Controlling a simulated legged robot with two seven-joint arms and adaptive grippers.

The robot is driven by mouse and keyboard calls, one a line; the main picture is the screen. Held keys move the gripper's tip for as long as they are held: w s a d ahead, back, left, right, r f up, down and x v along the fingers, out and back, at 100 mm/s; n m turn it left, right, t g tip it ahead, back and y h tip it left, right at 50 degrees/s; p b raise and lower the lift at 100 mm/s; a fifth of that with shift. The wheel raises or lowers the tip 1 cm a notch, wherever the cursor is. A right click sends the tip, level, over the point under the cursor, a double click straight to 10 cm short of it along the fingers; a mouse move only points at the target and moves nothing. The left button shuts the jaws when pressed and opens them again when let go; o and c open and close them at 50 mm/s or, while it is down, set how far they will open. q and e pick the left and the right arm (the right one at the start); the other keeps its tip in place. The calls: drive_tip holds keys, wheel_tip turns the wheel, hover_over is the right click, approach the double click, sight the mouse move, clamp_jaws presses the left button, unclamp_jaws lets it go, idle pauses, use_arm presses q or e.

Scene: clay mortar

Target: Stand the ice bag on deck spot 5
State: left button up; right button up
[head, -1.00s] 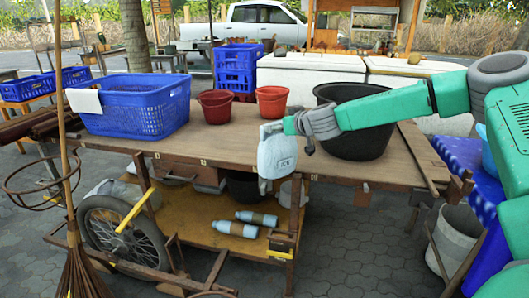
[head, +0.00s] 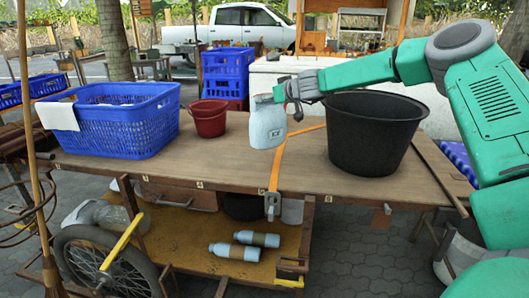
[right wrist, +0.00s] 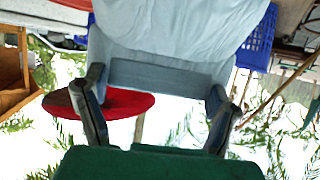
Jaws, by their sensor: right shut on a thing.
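The pale blue-white ice bag (head: 267,124) hangs upright from my right gripper (head: 287,92) in the head view. It is over the middle of the wooden cart deck (head: 225,165), between the red bucket and the black tub. I cannot tell its gap above the deck. In the right wrist view the bag (right wrist: 180,35) fills the top middle, with my right gripper's fingers (right wrist: 155,110) on both sides of its lower part. My left gripper is not in view.
A blue basket (head: 110,125) and red bucket (head: 209,122) stand on the left of the deck. A large black tub (head: 370,140) stands on the right. An orange strap (head: 280,165) crosses the deck below the bag. Bare deck lies in front.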

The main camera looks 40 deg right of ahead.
sight(269, 124)
drive_tip(key=f, duration=0.1)
drive_tip(key=f+b, duration=0.1)
drive_tip(key=f, duration=0.1)
drive_tip(key=f+b, duration=0.1)
drive_tip(key=shift+a+f, duration=0.3)
drive_tip(key=shift+a, duration=0.1)
drive_tip(key=f+b, duration=0.1)
drive_tip(key=f, duration=0.2)
drive_tip(key=f+b, duration=0.1)
drive_tip(key=shift+d+f+b, duration=0.2)
drive_tip(key=shift+d+b, duration=0.1)
drive_tip(key=shift+s+a+r, duration=0.1)
drive_tip(key=shift+a, duration=0.05)
drive_tip(key=o, duration=1.7)
